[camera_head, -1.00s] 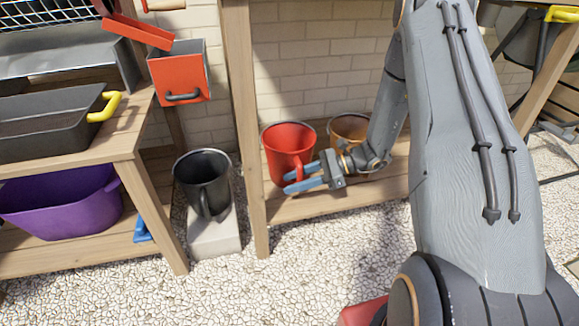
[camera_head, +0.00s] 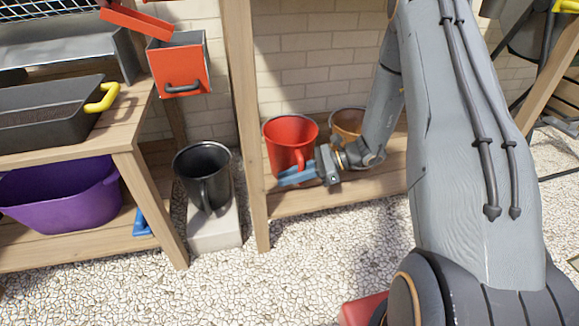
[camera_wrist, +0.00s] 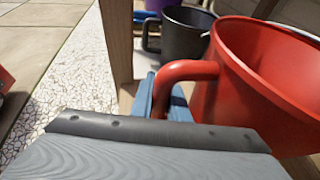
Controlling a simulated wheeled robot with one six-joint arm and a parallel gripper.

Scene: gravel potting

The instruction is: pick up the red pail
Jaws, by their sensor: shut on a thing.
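The red pail (camera_head: 287,138) stands on the low wooden shelf, between a wooden post and an orange-brown pail. In the wrist view the red pail (camera_wrist: 258,85) fills the right side, with its handle (camera_wrist: 188,70) curving out to the left. My gripper (camera_head: 298,175) is at the front of the pail, with its blue fingers at the handle. In the wrist view the blue fingers (camera_wrist: 160,98) are shut on the lower part of the handle. The pail looks upright. The wrist housing hides part of the fingers, and the pail's base is partly hidden.
The orange-brown pail (camera_head: 346,123) stands just right, partly behind my arm. A black pail (camera_head: 203,175) stands on a pale block (camera_head: 214,229) to the left. The wooden post (camera_head: 246,120) rises close to the red pail. Gravel floor (camera_head: 300,265) in front is open.

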